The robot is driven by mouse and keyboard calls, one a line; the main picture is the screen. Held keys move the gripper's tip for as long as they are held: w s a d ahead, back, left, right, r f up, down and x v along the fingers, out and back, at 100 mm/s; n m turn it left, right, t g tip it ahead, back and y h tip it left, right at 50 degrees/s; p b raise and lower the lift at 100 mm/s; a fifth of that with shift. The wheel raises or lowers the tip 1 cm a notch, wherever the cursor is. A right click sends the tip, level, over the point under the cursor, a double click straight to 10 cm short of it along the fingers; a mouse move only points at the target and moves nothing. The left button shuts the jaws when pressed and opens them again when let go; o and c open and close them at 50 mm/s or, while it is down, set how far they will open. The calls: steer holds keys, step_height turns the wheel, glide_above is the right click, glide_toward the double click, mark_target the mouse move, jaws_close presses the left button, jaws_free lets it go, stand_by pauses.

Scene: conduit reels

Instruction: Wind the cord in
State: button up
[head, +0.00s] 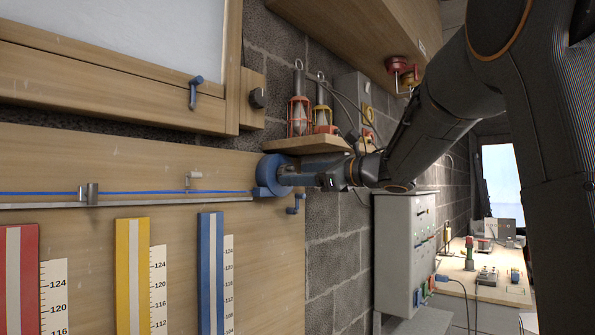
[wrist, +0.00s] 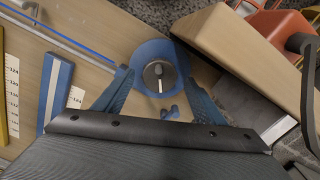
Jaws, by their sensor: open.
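A blue round reel (head: 267,176) is mounted on the wooden board, at the right end of a straight blue cord (head: 140,192). In the wrist view the reel (wrist: 143,50) has a dark round hub (wrist: 153,72) with a light bar across it. The cord also shows in the wrist view (wrist: 75,42), running up and left. My gripper (head: 290,177) is at the reel in the head view. In the wrist view its blue fingers (wrist: 156,78) are spread open on either side of the hub, with nothing held. Whether they touch the reel cannot be told.
A blue crank (head: 295,206) sits just below the reel. A metal rail (head: 140,202) with a metal block (head: 90,194) runs under the cord. A wooden shelf (head: 305,144) with caged lamps is close above my gripper. Blue, yellow and red strips with scales stand below.

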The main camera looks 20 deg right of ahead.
steer(key=shift+w+a, duration=0.45)
steer(key=shift+w, duration=0.15)
steer(key=c, duration=1.1)
steer(key=shift+o, duration=0.2)
steer(key=shift+f+m, duration=0.1)
steer(key=shift+m, duration=0.3)
steer(key=shift+m+p, duration=0.55)
steer(key=shift+m, duration=6.15)
